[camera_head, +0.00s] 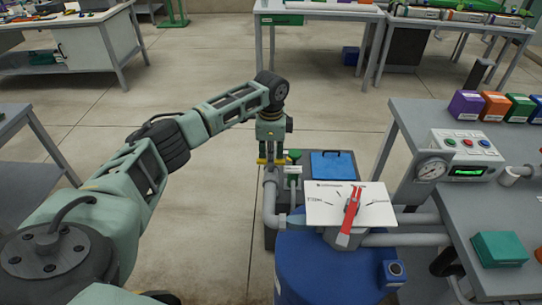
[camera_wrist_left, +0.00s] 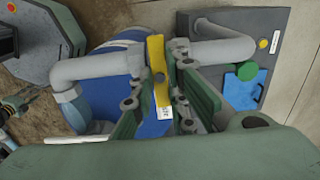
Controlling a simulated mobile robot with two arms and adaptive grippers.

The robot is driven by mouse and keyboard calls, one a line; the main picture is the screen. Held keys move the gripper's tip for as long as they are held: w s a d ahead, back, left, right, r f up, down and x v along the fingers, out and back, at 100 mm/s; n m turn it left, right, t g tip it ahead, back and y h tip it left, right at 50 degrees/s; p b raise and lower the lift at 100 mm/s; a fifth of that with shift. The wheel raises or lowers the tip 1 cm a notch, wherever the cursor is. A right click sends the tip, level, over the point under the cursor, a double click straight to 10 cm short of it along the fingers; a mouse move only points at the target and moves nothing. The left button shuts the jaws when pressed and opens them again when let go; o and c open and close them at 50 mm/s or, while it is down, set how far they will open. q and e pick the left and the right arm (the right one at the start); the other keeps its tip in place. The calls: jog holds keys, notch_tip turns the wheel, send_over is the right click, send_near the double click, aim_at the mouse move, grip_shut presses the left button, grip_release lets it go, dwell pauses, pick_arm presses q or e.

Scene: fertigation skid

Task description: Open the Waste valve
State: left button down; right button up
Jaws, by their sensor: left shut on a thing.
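A yellow valve handle (camera_head: 262,161) sits at the top of a grey pipe beside the blue tank. In the left wrist view the yellow handle (camera_wrist_left: 158,72) stands lengthwise between my fingers, with a small white tag near its lower end. The tag is too small to read, so I cannot confirm that it says Waste. My left gripper (camera_head: 271,153) reaches down from above and is shut on this handle; its green fingers (camera_wrist_left: 160,88) also show in the wrist view. The fingers partly hide the handle in the head view. My right gripper is not in view.
A blue tank (camera_head: 310,270) carries a white dial plate (camera_head: 325,205) with a red lever (camera_head: 351,212), close right of my left gripper. Grey pipes (camera_head: 408,240) run right to a bench with a gauge (camera_head: 431,168) and control box (camera_head: 466,146). Open floor lies behind.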

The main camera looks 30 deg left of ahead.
pick_arm(q)
jog(key=shift+r+n+p, duration=0.2)
jog(key=shift+n+p, duration=0.1)
jog(key=shift+p, duration=0.5)
jog(key=n+p, duration=0.5)
jog(key=p, duration=0.2)
jog(key=shift+r+n, duration=0.1)
jog(key=shift+n, duration=0.2)
jog(key=shift+n+p, duration=0.9)
jog(key=shift+n, duration=0.1)
jog(key=n+p, duration=0.3)
jog(key=n, duration=0.2)
jog(key=shift+w+f+n+p, duration=0.15)
jog(key=shift+n+p, duration=0.95)
jog(key=shift+n, duration=1.3)
jog(key=c, duration=1.7)
grip_release()
jog(key=shift+f, duration=0.1)
